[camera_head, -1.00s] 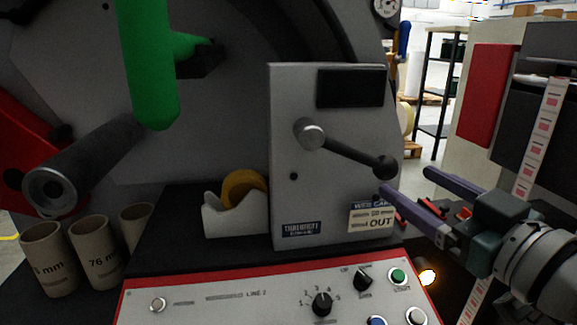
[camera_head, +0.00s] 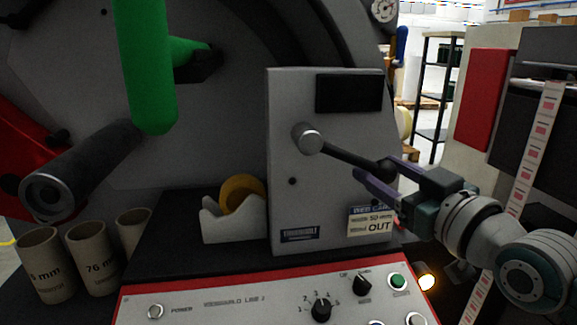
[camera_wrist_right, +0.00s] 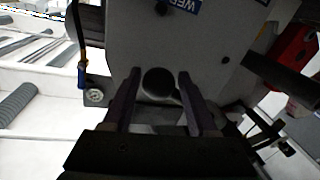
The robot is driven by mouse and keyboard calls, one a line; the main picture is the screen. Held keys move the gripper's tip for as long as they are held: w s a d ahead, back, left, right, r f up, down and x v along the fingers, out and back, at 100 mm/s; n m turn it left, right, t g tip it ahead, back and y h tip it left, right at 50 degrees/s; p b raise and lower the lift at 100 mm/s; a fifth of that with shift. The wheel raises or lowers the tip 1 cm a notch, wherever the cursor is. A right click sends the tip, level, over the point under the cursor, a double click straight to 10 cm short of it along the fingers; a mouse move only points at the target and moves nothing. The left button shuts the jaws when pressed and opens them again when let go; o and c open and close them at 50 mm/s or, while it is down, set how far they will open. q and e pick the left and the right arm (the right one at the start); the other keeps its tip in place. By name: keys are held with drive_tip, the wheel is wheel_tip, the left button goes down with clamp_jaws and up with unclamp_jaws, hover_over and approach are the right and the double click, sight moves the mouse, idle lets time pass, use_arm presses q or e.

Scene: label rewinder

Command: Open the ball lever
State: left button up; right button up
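The ball lever (camera_head: 345,155) is a dark rod on a round silver hub (camera_head: 308,138), on the front of a grey box. It slopes down to the right to a dark ball at its end. My right gripper (camera_head: 379,172) is at the ball, with its purple fingers apart. In the right wrist view the dark ball (camera_wrist_right: 159,82) sits between the two open fingers of the right gripper (camera_wrist_right: 156,76), with small gaps seeming to show at its sides. In the head view the fingers partly cover the ball. My left gripper is not in view.
The grey box (camera_head: 283,95) carries a tag reading OUT (camera_head: 371,222). Below is a red-edged control panel (camera_head: 230,300) with knobs and buttons. A tape dispenser (camera_head: 235,220) and several cardboard cores (camera_head: 88,248) stand left. A label strip (camera_head: 545,120) hangs right.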

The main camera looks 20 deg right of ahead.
drive_tip(key=shift+r, duration=0.1)
clamp_jaws()
drive_tip(key=shift+r, duration=0.1)
idle(0.4)
